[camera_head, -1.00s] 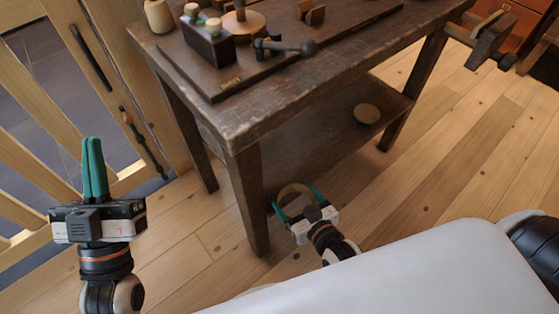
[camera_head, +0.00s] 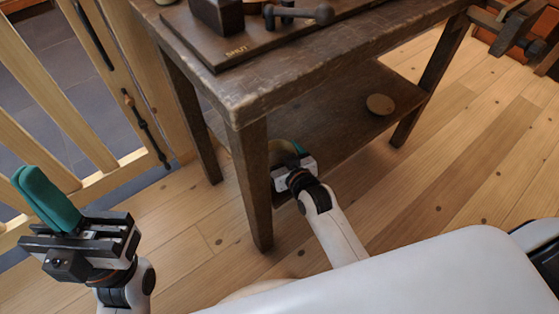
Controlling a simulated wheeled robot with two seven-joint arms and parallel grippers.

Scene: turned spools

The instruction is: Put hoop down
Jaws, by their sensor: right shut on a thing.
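The hoop (camera_head: 281,142) is a tan ring, seen only as an arc at the front of the worktable's lower shelf (camera_head: 335,122). My right gripper (camera_head: 287,151) is shut on it, reaching in between the table legs; its fingers are mostly hidden behind its own body. I cannot tell whether the hoop touches the shelf.
A round wooden disc (camera_head: 380,104) lies on the shelf to the right. The front table leg (camera_head: 256,190) stands just left of my right gripper. A dark board (camera_head: 235,50) with turned parts is on the tabletop. A slatted wooden gate (camera_head: 60,110) is at left.

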